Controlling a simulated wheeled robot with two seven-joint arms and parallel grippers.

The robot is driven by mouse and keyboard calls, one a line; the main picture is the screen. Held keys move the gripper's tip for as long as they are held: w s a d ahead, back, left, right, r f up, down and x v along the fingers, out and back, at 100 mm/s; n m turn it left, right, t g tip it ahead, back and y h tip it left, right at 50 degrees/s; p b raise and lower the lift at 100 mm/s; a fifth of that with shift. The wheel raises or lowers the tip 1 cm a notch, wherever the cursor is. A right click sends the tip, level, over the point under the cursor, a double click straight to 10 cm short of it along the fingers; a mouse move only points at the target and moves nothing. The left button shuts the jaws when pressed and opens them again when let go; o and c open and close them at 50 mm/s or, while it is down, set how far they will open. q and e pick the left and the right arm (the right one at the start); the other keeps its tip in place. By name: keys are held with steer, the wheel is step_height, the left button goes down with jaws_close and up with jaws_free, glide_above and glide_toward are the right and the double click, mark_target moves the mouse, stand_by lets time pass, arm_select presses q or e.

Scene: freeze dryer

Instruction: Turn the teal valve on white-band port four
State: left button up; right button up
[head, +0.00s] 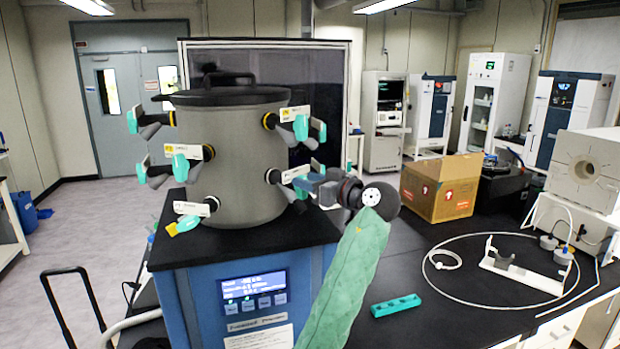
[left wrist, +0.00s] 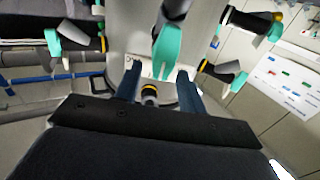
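The grey drum (head: 238,160) of the freeze dryer carries several side ports with teal valves and yellow or white label bands. My left gripper (head: 312,186) is at the drum's right side, by the white-band port (head: 294,173) below a yellow-band port (head: 295,112). In the left wrist view the fingers of my left gripper (left wrist: 158,84) are spread apart. A teal valve (left wrist: 168,52) lies just beyond and between the fingertips, with a white band (left wrist: 147,69) behind it. I cannot tell whether the fingers touch it. The port number is too small to read. My right gripper is not visible.
Other teal valves stick out nearby, including an upper right one (head: 301,128) and left ones (head: 180,166). The drum stands on a blue base with a display (head: 253,288). On the black bench are a cardboard box (head: 440,188) and a teal rack (head: 396,306).

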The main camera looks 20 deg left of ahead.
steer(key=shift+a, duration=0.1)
arm_select(q)
jaws_close()
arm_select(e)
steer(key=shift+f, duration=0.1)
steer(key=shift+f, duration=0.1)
arm_select(q)
steer(key=shift+w+d+f+m+b, duration=0.2)
steer(key=shift+m+b, duration=0.85)
steer(key=shift+m, duration=0.95)
steer(key=shift+w+d+f+m+b, duration=0.1)
steer(key=shift+w+m+b, duration=0.25)
steer(key=shift+m+b, duration=1.15)
steer(key=shift+w+d+f+m+b, duration=0.2)
steer(key=shift+m+b, duration=0.35)
steer(key=shift+m, duration=1.95)
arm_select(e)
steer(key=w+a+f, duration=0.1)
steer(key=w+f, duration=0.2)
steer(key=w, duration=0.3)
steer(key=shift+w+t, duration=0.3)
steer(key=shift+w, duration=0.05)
arm_select(q)
steer(key=shift+w, duration=0.1)
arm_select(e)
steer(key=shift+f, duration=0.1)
